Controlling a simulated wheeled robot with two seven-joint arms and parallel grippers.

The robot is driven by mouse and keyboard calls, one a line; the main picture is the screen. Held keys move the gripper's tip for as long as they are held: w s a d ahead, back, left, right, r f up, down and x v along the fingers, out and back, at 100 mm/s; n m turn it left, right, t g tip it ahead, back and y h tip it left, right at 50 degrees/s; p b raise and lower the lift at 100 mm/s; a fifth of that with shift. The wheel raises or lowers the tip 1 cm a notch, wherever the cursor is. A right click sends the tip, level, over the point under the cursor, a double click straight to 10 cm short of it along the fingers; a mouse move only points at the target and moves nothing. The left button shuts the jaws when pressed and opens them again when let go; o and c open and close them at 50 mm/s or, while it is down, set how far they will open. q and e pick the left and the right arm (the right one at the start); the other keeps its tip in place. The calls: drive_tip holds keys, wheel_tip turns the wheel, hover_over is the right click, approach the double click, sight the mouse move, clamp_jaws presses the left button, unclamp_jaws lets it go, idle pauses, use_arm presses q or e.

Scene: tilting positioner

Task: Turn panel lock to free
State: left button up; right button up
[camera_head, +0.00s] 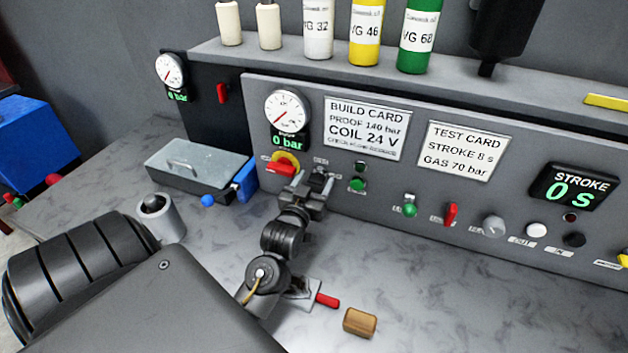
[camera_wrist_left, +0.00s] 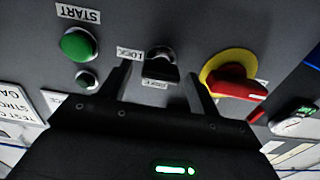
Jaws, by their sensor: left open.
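The panel lock (camera_wrist_left: 161,66) is a dark knob on the grey panel, between a LOCK label and a second label in the left wrist view. It is small and partly covered by my gripper in the head view. My left gripper (camera_wrist_left: 158,82) is open, with one finger on each side of the knob. I cannot tell whether the fingers touch the knob. My right gripper is not in view.
Beside the lock are a red and yellow rotary switch (camera_wrist_left: 232,82) and a green START button (camera_wrist_left: 77,44). A grey lidded box (camera_head: 200,165) stands left on the bench. A red-handled tool (camera_head: 328,300) and a wooden block (camera_head: 360,322) lie in front.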

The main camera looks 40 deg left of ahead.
use_arm(q)
drive_tip(key=c, duration=1)
drive_tip(key=shift+n, duration=0.4)
drive_tip(key=n+p, duration=0.1)
drive_tip(key=n, duration=0.2)
drive_tip(key=n+p, duration=0.2)
drive_tip(key=n, duration=0.3)
drive_tip(key=shift+a, duration=0.15)
drive_tip(key=n+p, duration=0.1)
drive_tip(key=n, duration=0.3)
drive_tip(key=shift+f+n, duration=0.1)
drive_tip(key=shift+n, duration=0.3)
drive_tip(key=n+p, duration=0.1)
drive_tip(key=n, duration=0.3)
drive_tip(key=shift+a+f, duration=0.1)
drive_tip(key=shift+n, duration=0.3)
